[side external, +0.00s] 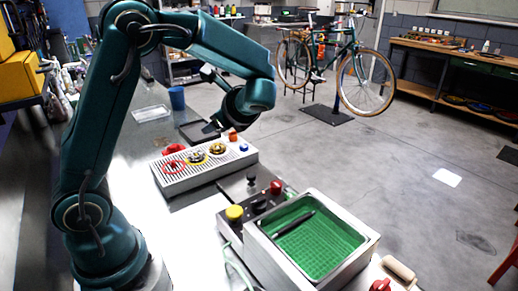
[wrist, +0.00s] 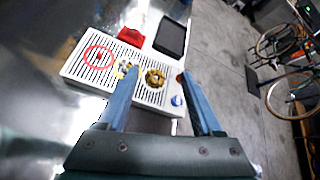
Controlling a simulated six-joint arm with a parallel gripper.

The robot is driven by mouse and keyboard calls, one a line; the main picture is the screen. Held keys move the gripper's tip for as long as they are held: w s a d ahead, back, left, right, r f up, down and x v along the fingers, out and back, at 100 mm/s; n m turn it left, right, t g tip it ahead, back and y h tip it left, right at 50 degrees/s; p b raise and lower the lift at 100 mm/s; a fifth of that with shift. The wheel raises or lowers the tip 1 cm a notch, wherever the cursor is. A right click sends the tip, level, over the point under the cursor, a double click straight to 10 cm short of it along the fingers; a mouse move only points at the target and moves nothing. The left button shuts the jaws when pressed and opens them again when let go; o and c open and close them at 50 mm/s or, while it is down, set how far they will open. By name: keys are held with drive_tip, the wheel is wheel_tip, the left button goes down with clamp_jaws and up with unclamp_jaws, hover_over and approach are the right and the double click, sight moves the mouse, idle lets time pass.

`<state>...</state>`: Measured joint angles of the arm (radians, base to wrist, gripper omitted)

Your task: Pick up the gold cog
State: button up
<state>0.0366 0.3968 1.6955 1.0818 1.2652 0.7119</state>
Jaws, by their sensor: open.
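The gold cog (wrist: 155,78) lies on a white slotted tray (wrist: 78,72); it also shows in the side view (side external: 217,149) toward the tray's right part. My gripper (wrist: 159,72) is open and empty. In the wrist view its two blue fingers flank the gold cog in the picture. In the side view my gripper (side external: 212,127) hangs above the tray's far edge, apart from the cog. A smaller silver and yellow part (wrist: 123,68) sits left of the cog, partly behind the left finger.
A red ring (wrist: 98,57) and a blue part (wrist: 176,100) share the tray. A red object (wrist: 130,36) and a black tray (wrist: 170,37) lie beyond it.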

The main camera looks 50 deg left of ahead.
sight(217, 147)
drive_tip(key=w+f+m, duration=0.1)
drive_tip(key=f, duration=0.2)
drive_tip(key=w+a+f+m+y, duration=0.1)
drive_tip(key=f, duration=0.2)
drive_tip(key=w+f+m+y, duration=0.1)
drive_tip(key=f+m, duration=0.1)
drive_tip(key=f, duration=0.1)
drive_tip(key=shift+a+f+g, duration=0.1)
drive_tip(key=shift+a+g, duration=0.3)
drive_tip(key=shift+a+f, duration=0.2)
drive_tip(key=shift+x, duration=2.25)
drive_tip(key=shift+s, duration=0.1)
drive_tip(key=c, duration=1.1)
drive_tip(key=shift+o, duration=0.2)
drive_tip(key=shift+r, duration=0.1)
